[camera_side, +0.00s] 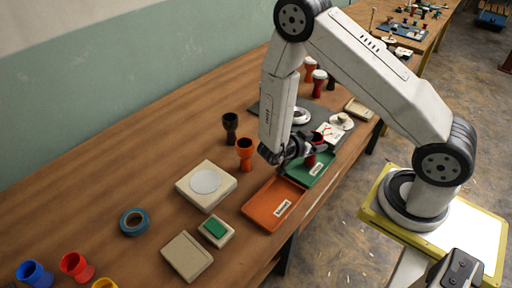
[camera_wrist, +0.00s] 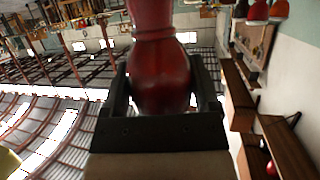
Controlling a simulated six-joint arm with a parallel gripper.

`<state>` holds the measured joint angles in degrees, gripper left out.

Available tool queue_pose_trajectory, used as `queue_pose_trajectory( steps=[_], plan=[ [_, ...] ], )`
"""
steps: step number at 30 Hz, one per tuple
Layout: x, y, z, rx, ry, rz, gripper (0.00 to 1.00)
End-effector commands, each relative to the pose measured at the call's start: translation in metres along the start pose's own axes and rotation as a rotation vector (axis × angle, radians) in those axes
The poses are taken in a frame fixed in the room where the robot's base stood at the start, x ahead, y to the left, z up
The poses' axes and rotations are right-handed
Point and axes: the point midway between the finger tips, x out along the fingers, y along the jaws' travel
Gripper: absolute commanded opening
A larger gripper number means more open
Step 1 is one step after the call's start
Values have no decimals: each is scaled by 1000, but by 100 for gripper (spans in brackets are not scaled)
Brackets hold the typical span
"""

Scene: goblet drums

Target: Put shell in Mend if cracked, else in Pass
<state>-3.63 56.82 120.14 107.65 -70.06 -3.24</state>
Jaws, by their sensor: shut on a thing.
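My gripper (camera_side: 308,151) is shut on a dark red goblet-shaped shell (camera_side: 317,142), held over the green tray. In the wrist view the red shell (camera_wrist: 158,75) sits between both fingers of my gripper (camera_wrist: 163,95); its top runs out of the picture. I see no clear crack on the side facing the wrist camera; the other sides are hidden. The green tray (camera_side: 325,172) and an orange tray (camera_side: 262,205) lie side by side at the table's front edge. Each has a white label, too small to read for certain.
A black shell (camera_side: 230,127) and an orange shell (camera_side: 245,154) stand left of my gripper. A beige box with a white disc (camera_side: 206,182), a green-topped block (camera_side: 216,230) and blue tape (camera_side: 134,222) lie nearer. Headed drums (camera_side: 319,80) stand behind. The table's left middle is clear.

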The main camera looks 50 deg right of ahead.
Motion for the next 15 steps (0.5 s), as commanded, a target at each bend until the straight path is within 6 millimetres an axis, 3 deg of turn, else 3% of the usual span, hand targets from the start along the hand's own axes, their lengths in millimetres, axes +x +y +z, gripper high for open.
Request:
queue_pose_trajectory(
  steps=[15],
  plan=[
    [3,0,9,0,0,0,9]
  ],
)
